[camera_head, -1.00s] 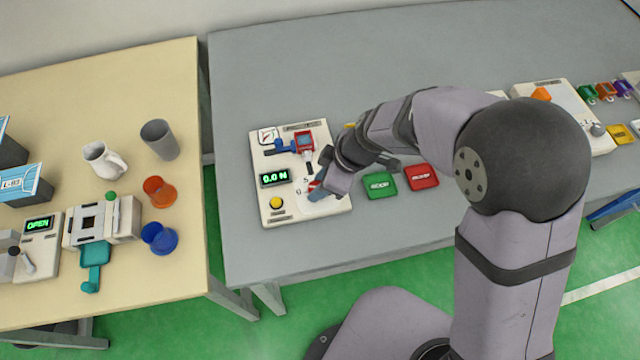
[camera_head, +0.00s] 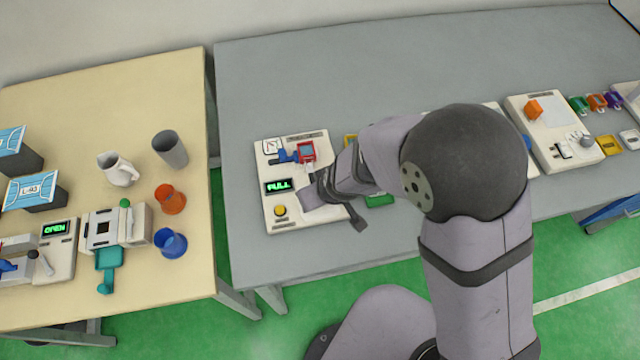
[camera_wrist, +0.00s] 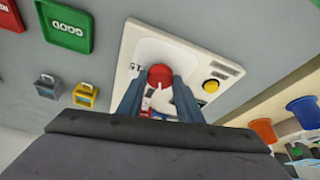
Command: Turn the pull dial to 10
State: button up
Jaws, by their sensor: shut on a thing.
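The pull dial has a red knob (camera_wrist: 160,73) with a white pointer part below it, seen between my fingers in the wrist view. My gripper (camera_wrist: 160,84) is shut on the dial, one blue-grey finger on each side. The dial sits on a white tester panel (camera_head: 290,225) on the grey table. In the head view my gripper (camera_head: 313,192) and wrist cover the dial. The panel's display (camera_head: 278,186) is lit green and seems to read "PULL" or "FULL". The dial's scale numbers cannot be read.
A yellow button (camera_head: 280,211) is beside the dial, and a blue clamp (camera_head: 285,156) and red clamp (camera_head: 306,151) are behind it. A green tray (camera_head: 379,200) is partly hidden by my arm. The grey table behind the panel is clear.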

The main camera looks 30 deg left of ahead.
jog(key=m+p, duration=0.1)
jog(key=p, duration=0.2)
jog(key=r+m+p, duration=0.1)
jog(key=p, duration=0.3)
jog(key=shift+s+a+m+t+h, duration=0.1)
jog(key=shift+m+t+h, duration=0.2)
jog(key=shift+t, duration=0.1)
jog(key=m+p, duration=0.1)
jog(key=p, duration=0.3)
jog(key=shift+f+m+t, duration=0.1)
jog(key=shift+m+t, duration=0.2)
jog(key=shift+m, duration=0.1)
jog(key=shift+a+f+m+h+p, duration=0.15)
jog(key=shift+f+m+h+p, duration=0.15)
jog(key=shift+m+h+p, duration=0.55)
jog(key=shift+m+t, duration=0.4)
jog(key=shift+m, duration=0.95)
jog(key=shift+m+h, duration=0.25)
jog(key=shift+m, duration=0.05)
jog(key=o, duration=1)
jog(key=shift+f, duration=0.1)
jog(key=shift+s, duration=0.1)
